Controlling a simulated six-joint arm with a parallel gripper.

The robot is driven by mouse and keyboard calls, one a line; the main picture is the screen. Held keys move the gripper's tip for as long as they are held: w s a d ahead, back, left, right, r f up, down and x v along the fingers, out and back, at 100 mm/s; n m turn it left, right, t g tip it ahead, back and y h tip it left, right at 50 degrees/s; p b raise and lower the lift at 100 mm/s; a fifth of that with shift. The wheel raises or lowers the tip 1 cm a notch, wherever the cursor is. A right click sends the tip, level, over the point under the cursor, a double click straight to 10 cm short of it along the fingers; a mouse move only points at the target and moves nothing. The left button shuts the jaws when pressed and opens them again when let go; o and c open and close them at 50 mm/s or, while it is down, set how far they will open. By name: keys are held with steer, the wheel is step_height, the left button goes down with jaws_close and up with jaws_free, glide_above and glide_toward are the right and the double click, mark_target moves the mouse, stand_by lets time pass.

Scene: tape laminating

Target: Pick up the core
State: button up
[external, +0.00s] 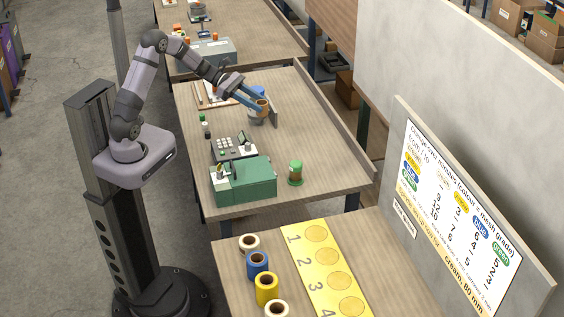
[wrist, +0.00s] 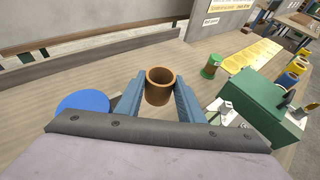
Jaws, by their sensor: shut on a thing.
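The core is a short brown open tube, upright with its hollow end up in the wrist view (wrist: 159,88). In the external view the core (external: 262,104) shows at the far part of the middle bench. My gripper (wrist: 160,92) has one blue finger on each side of the core and is shut on it. In the external view my gripper (external: 259,105) reaches down from the upper left. The core's lower part is partly hidden, and I cannot tell whether it touches what is below it.
A grey upright plate (external: 273,112) stands close by the core. A blue disc (wrist: 83,103) lies beside my gripper. A green machine (external: 243,181) and a green-and-brown roll (external: 295,172) stand nearer the front. A low wall (external: 335,120) edges the bench's right side. The bench centre is clear.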

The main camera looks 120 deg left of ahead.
step_height(320, 180, up, 7)
steer(key=shift+r+b, duration=0.15)
steer(key=shift+b, duration=0.15)
